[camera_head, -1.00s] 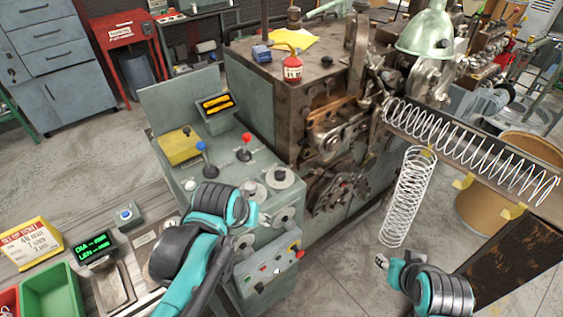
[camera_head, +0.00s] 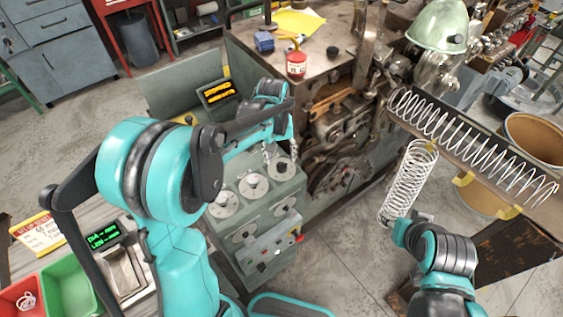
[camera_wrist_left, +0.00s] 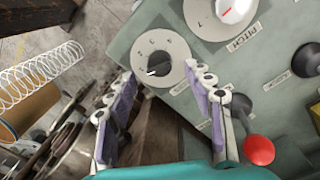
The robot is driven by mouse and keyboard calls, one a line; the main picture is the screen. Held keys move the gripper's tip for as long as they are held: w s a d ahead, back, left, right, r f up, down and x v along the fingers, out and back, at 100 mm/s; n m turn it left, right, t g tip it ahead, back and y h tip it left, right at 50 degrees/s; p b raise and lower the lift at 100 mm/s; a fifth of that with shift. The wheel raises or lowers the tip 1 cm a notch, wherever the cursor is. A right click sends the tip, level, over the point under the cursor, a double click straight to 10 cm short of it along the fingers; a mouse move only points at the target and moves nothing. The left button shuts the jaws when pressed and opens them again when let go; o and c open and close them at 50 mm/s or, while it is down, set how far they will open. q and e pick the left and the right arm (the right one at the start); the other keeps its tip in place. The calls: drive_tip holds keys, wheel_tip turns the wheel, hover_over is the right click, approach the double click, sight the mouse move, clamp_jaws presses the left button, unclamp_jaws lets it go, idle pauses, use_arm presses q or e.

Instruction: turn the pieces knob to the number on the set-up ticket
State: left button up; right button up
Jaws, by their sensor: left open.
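My left gripper (camera_wrist_left: 160,78) is open, its two purple-padded fingers at either side of a black knob (camera_wrist_left: 160,64) on a white round dial in the left wrist view. The fingertips reach the dial's near edge; contact cannot be told. This dial's label is not readable, so I cannot confirm it is the pieces knob. Beside it is a dial with a white and red knob (camera_wrist_left: 232,8), labelled PITCH. In the head view the left gripper (camera_head: 268,155) hangs over the far dial (camera_head: 282,169). The set-up ticket (camera_head: 38,233) is partly covered by my arm; its small text is unclear.
My right gripper (camera_head: 412,218) is beside the lower end of a hanging spring (camera_head: 408,182); its jaws are unclear. Other dials (camera_head: 253,186) sit on the panel. A red-ball lever (camera_wrist_left: 258,150) stands close to my left fingers. Green (camera_head: 68,285) and red bins are at lower left.

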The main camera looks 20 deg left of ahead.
sight(281, 164)
use_arm(q)
wheel_tip(281, 164, down, 3)
drive_tip(key=shift+w, duration=0.15)
drive_tip(key=shift+d+f+b, duration=0.1)
drive_tip(key=shift+f+b, duration=0.2)
drive_tip(key=shift+f, duration=0.3)
drive_tip(key=c, duration=1.1)
drive_tip(key=shift+c, duration=0.2)
